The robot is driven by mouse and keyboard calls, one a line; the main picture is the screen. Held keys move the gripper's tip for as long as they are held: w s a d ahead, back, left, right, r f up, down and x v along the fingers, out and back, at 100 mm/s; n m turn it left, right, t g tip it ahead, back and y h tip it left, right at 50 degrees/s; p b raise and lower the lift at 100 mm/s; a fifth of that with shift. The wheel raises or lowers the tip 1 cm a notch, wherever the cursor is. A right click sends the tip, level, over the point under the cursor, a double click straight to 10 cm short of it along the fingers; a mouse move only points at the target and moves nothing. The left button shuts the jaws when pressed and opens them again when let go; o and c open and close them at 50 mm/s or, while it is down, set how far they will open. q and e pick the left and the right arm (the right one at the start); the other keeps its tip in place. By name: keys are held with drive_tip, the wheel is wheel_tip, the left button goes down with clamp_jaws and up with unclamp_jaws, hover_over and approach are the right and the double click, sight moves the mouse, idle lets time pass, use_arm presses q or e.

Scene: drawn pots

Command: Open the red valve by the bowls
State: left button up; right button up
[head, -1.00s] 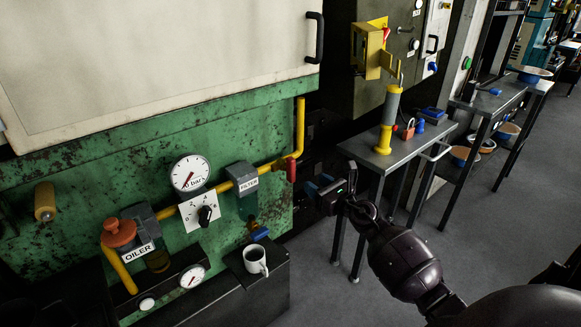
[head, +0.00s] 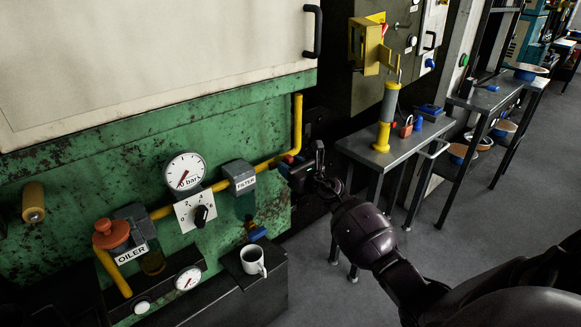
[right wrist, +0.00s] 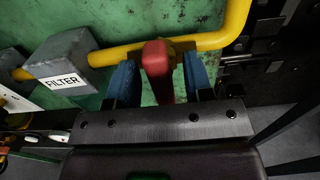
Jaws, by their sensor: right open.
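The red valve handle (head: 289,158) is on the yellow pipe, right of the filter, and is partly hidden by my right gripper in the head view. In the right wrist view the red handle (right wrist: 156,72) stands between the two blue fingers. My right gripper (head: 284,167) is open around it, with a gap visible on the right side; whether the left finger touches it I cannot tell. The bowls (head: 460,154) are far off to the right, on and under a grey table, not beside this valve. My left gripper is not in view.
The yellow pipe (right wrist: 110,55) runs behind the handle along the green panel (head: 90,170). The filter (head: 239,176) is just left of it. A white mug (head: 252,259) stands on a dark box below. A grey bench (head: 365,150) stands right.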

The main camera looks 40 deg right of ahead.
drive_tip(key=c, duration=0.9)
clamp_jaws()
